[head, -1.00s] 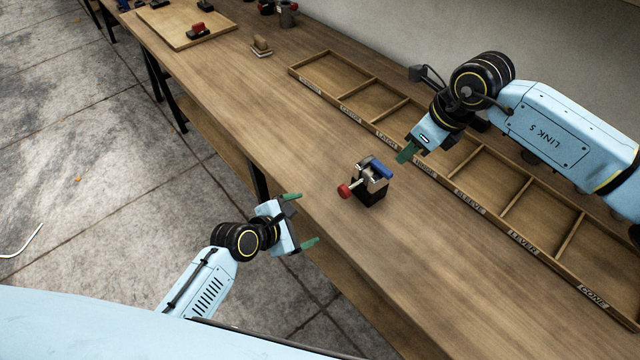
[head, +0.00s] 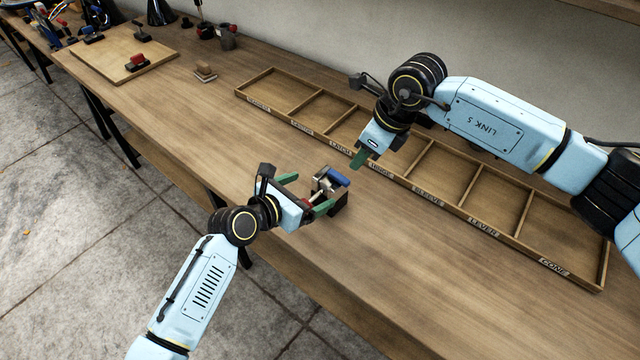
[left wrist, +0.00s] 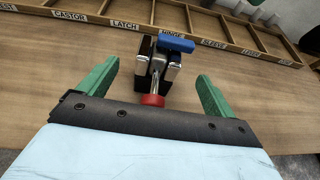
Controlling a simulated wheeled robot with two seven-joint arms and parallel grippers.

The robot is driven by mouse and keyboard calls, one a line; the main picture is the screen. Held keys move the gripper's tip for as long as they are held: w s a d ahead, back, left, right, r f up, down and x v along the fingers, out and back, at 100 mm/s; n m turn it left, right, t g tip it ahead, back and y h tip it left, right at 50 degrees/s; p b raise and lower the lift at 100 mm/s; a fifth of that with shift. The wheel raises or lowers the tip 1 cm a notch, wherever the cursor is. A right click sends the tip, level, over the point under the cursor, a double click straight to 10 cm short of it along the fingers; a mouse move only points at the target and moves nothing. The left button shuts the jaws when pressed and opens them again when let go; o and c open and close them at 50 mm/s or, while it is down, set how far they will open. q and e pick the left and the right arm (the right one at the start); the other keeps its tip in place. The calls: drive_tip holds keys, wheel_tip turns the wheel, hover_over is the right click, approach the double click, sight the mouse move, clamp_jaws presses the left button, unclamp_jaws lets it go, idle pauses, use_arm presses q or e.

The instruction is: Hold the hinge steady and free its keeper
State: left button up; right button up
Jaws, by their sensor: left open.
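The hinge (head: 341,198) stands on the wooden bench as a dark block with metal plates. A blue piece (head: 339,177) lies across its top, and a metal pin with a red head (left wrist: 153,100) sticks out of its front. I cannot tell which part is the keeper. My left gripper (head: 314,190) is open at the hinge's front. In the left wrist view, its green fingers stand either side of the red head, apart from it. My right gripper (head: 360,158) hangs above and right of the hinge, clear of it. Only one green finger shows clearly.
A divided wooden tray (head: 455,208) with labelled, empty-looking compartments runs along the back of the bench. A board (head: 112,60) with a red-topped item and a small wooden block (head: 205,73) lie to the far left. The bench right of the hinge is clear.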

sight(322, 197)
use_arm(q)
drive_tip(key=shift+x, duration=2.8)
drive_tip(key=shift+a, duration=0.1)
drive_tip(key=c, duration=1.5)
use_arm(e)
drive_tip(key=shift+o, duration=0.3)
